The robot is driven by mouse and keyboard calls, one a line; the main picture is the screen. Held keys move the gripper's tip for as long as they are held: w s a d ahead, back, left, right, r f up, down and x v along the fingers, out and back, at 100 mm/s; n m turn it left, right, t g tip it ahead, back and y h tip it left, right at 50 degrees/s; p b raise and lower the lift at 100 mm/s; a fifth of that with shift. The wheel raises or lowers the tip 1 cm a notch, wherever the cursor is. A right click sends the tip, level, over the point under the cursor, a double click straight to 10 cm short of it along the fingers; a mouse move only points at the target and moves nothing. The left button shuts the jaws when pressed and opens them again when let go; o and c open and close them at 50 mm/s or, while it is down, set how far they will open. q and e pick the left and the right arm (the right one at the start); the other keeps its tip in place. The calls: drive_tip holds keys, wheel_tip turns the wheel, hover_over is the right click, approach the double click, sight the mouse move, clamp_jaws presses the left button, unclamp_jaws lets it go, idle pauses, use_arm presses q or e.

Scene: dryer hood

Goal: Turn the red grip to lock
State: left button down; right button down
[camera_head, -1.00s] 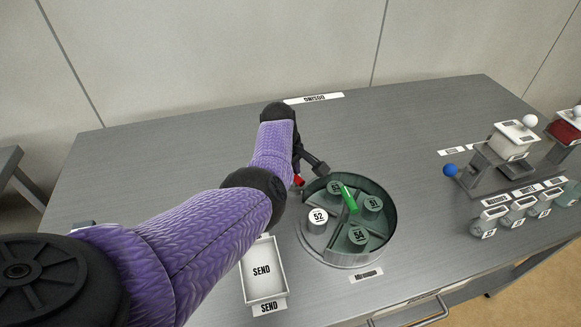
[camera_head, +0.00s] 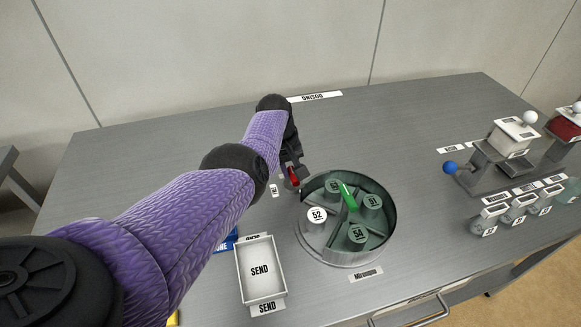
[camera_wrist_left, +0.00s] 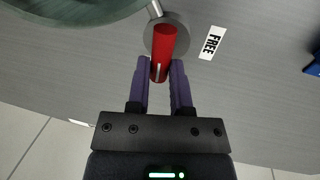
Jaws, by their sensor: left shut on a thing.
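The red grip (camera_head: 294,175) stands just left of the round hood in the head view. In the left wrist view the red grip (camera_wrist_left: 164,45) sits over a round grey base and has a white line near its end. A "FREE" label (camera_wrist_left: 212,43) lies to its right, apart from it. My left gripper (camera_head: 293,181) is at the grip; in the wrist view its purple fingers (camera_wrist_left: 161,78) are shut on the near end of the grip. My right gripper is not in view.
A white "SEND" tray (camera_head: 260,270) stands in front of my left arm. Slanted stands and small jars (camera_head: 490,221) are at the right.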

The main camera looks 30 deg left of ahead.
use_arm(q)
drive_tip(key=c, duration=0.5)
unclamp_jaws()
drive_tip(key=shift+c, duration=0.2)
wheel_tip(320, 180, up, 10)
drive_tip(key=s+a+p, duration=0.1)
drive_tip(key=p, duration=0.6)
drive_tip(key=shift+s+a+f, duration=0.15)
drive_tip(key=shift+s, duration=0.05)
